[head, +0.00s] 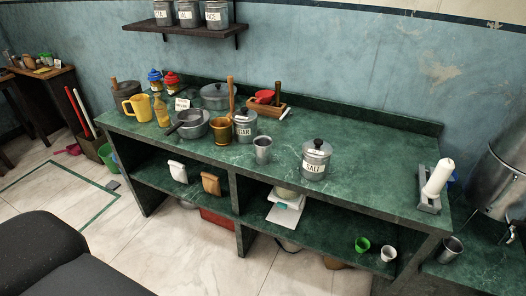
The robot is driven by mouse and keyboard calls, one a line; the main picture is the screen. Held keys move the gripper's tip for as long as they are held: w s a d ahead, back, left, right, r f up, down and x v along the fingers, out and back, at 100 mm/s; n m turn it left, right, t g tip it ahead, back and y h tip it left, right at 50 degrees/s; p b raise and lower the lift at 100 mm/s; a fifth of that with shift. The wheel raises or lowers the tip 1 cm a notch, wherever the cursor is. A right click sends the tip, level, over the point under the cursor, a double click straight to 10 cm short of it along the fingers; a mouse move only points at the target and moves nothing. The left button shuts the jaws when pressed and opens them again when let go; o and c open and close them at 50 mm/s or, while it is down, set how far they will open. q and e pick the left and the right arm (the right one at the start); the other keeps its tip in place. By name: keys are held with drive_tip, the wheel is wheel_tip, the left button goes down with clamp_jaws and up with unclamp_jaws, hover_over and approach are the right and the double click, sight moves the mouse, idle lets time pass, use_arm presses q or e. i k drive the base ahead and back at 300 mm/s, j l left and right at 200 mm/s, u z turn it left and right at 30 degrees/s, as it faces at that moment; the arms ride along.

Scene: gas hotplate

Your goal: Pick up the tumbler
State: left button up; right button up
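A plain metal tumbler (262,150) stands upright on the green marble counter (345,130), near its front edge, between the canister marked SUGAR and the canister marked SALT. A second metal tumbler (450,249) stands on a lower green surface at the far right. A green cup (362,245) and a whitish cup (388,254) are on the shelf under the counter. Neither of my grippers is in view.
The SALT canister (315,160) stands right of the tumbler; the SUGAR canister (244,127) and a brass mortar (220,131) stand left. A paper-roll holder (430,204) is at the counter's right end. Counter between SALT and holder is clear.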

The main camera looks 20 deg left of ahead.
sight(263, 144)
drive_tip(key=i+j+z, duration=0.1)
drive_tip(key=j+z, duration=0.2)
drive_tip(key=j, duration=0.45)
drive_tip(key=j+z, duration=0.25)
drive_tip(key=j, duration=0.5)
drive_tip(key=j+z, duration=0.3)
drive_tip(key=j, duration=0.45)
drive_tip(key=k+j+z, duration=0.15)
drive_tip(key=j+z, duration=0.15)
drive_tip(key=j, duration=0.4)
